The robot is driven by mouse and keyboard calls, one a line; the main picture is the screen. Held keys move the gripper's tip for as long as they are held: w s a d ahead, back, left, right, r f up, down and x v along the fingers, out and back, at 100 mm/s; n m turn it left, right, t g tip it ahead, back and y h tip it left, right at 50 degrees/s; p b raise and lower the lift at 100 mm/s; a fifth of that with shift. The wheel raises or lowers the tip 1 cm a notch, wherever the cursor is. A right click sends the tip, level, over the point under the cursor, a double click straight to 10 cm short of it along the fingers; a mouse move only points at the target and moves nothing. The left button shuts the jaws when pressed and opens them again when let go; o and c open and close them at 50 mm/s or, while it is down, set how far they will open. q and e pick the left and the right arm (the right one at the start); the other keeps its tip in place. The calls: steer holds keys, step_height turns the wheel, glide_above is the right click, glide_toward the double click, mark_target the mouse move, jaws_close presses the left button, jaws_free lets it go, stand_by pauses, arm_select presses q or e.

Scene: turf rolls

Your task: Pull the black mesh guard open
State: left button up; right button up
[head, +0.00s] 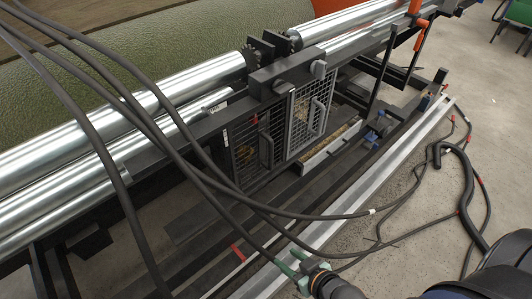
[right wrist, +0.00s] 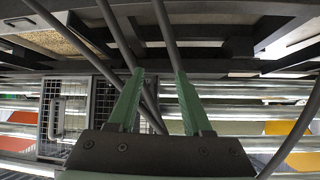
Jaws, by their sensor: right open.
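The black mesh guard (head: 244,148) is a dark grid panel with an upright bar handle (head: 266,150), set in the machine's side below the rollers. It looks closed, roughly in line with the frame. It also shows in the right wrist view (right wrist: 107,98), partly behind a green finger and a cable. My right gripper (head: 291,270) is open and empty, low in front of the machine and well apart from the guard. Its two green fingers show spread in the right wrist view (right wrist: 158,75). My left gripper is not in view.
A grey mesh guard (head: 309,113) with its own handle adjoins the black one on the right. Several dark cables (head: 185,160) cross in front of the machine. A pale metal rail (head: 365,185) runs along the floor between gripper and guards. Steel rollers (head: 180,92) lie above.

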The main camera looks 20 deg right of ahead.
steer(key=w+d+r+t+b, duration=0.1)
steer(key=w+d+t+b, duration=0.2)
steer(key=w+b, duration=0.3)
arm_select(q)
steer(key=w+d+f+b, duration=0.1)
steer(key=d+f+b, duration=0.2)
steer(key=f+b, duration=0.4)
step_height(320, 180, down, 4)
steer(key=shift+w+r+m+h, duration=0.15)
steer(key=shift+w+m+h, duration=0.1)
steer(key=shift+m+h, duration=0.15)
arm_select(e)
step_height(320, 180, up, 10)
steer(key=t, duration=0.5)
glide_above(271, 169)
steer(key=shift+w+d+f, duration=0.1)
steer(key=shift+w+f, duration=0.05)
steer(key=shift+w, duration=0.25)
steer(key=shift+c, duration=0.4)
jaws_close()
